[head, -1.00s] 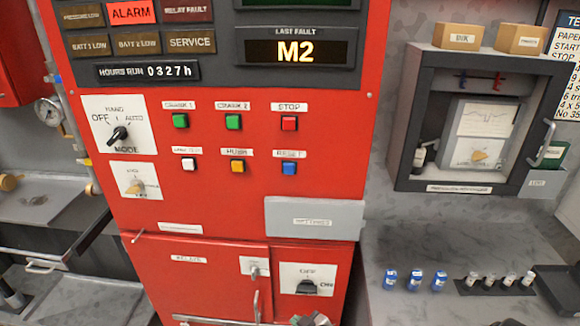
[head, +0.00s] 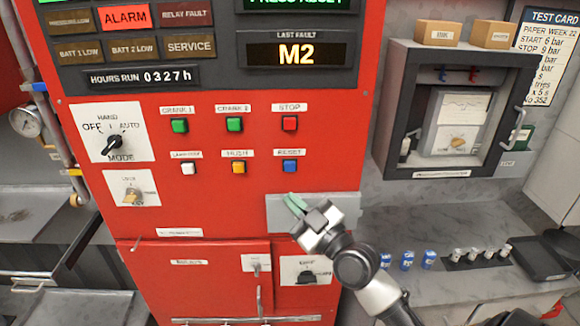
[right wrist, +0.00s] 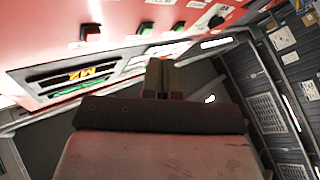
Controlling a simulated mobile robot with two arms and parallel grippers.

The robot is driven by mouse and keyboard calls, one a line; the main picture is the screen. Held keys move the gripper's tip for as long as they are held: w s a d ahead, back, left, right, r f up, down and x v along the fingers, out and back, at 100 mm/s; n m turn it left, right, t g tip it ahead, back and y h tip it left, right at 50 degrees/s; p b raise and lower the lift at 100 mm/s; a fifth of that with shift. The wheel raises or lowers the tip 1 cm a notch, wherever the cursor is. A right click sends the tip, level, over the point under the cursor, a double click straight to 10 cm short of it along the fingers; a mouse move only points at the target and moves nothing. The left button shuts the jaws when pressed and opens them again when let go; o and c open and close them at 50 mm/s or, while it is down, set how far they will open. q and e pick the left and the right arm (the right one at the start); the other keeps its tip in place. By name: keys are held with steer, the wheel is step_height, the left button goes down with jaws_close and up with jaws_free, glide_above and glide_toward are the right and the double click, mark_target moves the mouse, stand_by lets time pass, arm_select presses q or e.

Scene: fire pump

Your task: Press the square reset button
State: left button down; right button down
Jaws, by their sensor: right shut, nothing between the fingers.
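The blue square reset button (head: 290,166) is on the red panel, in the lower button row at the right, under a "RESET" label. My right gripper (head: 293,203) is in front of the panel just below this button, over the grey plate (head: 340,209). The right wrist view shows the closed fingers (right wrist: 163,76) with the panel at a slant; I cannot make out the blue button there. My left gripper is not in view.
A mode knob (head: 113,145) is at the left. A grey recorder cabinet (head: 392,110) sticks out at the right above a shelf with small bottles (head: 406,260).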

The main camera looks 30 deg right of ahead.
mark_target(290, 166)
steer(key=shift+s+d+r, duration=0.1)
steer(key=shift+r, duration=0.1)
steer(key=shift+w+d+b, duration=0.6)
steer(key=shift+w+d, duration=0.15)
steer(key=shift+w, duration=0.5)
steer(key=shift+w+d+b, duration=0.55)
steer(key=shift+w+d, duration=0.25)
steer(key=shift+w, duration=0.5)
steer(key=shift+w+d+b, duration=0.6)
steer(key=shift+w+d, duration=0.15)
steer(key=shift+w, duration=0.5)
steer(key=shift+w+d+b, duration=0.2)
steer(key=shift+w+b, duration=0.15)
